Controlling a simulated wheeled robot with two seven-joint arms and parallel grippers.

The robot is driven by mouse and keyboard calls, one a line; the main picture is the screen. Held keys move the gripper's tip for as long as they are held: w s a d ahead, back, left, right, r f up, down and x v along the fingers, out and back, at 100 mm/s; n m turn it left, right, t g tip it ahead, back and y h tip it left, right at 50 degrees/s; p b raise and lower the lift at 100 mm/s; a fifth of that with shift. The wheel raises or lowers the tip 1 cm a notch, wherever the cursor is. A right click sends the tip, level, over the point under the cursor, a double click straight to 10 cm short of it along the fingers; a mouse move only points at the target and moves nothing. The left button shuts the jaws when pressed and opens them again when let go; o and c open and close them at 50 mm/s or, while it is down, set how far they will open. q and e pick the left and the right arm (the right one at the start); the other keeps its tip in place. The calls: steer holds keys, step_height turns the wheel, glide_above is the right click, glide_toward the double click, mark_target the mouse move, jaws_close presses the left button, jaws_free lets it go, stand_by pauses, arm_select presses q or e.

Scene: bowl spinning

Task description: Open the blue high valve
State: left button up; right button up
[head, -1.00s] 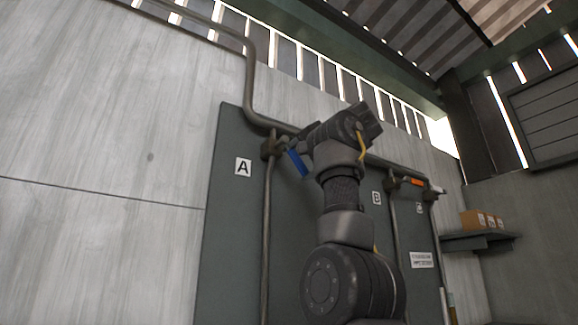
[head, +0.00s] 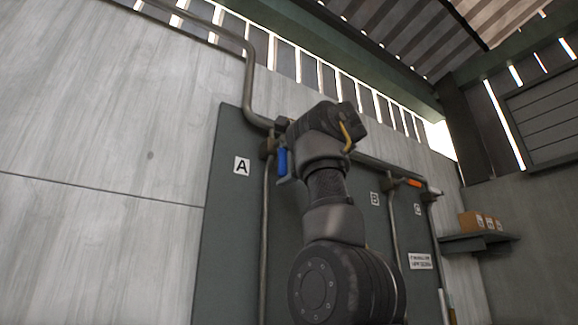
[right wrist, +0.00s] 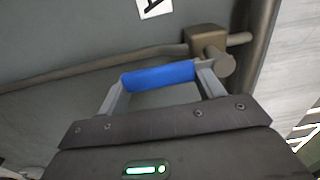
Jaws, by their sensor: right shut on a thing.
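The blue valve handle (head: 282,162) is on the pipe beside the label A on the grey-green panel (head: 230,215). In the head view it hangs nearly straight down from the valve body (head: 268,146). In the right wrist view the blue handle (right wrist: 150,77) lies between the two fingers of my right gripper (right wrist: 160,76), which is shut on it. The brown valve body (right wrist: 207,40) shows just beyond the right finger. My right wrist hides part of the pipe and panel in the head view. My left gripper is not in view.
An orange-handled valve (head: 414,183) sits farther right near labels B (head: 375,198) and C. A shelf with small boxes (head: 478,221) is on the right wall. A thick pipe (head: 250,80) runs above the panel. The wall at left is bare.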

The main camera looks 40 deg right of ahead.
steer(key=shift+w+f, duration=0.1)
steer(key=shift+f, duration=0.05)
stand_by(0.3)
steer(key=o, duration=1.4)
steer(key=shift+s, duration=0.2)
steer(key=shift+s+a, duration=0.1)
steer(key=shift+s, duration=0.1)
steer(key=s+b, duration=0.1)
steer(key=s, duration=0.2)
steer(key=s+a+b, duration=0.1)
steer(key=s+b, duration=0.1)
steer(key=s, duration=0.1)
steer(key=s+b, duration=0.1)
steer(key=s, duration=0.3)
steer(key=shift+s+a+b, duration=0.1)
steer(key=shift+a+b, duration=0.2)
steer(key=shift+b, duration=0.1)
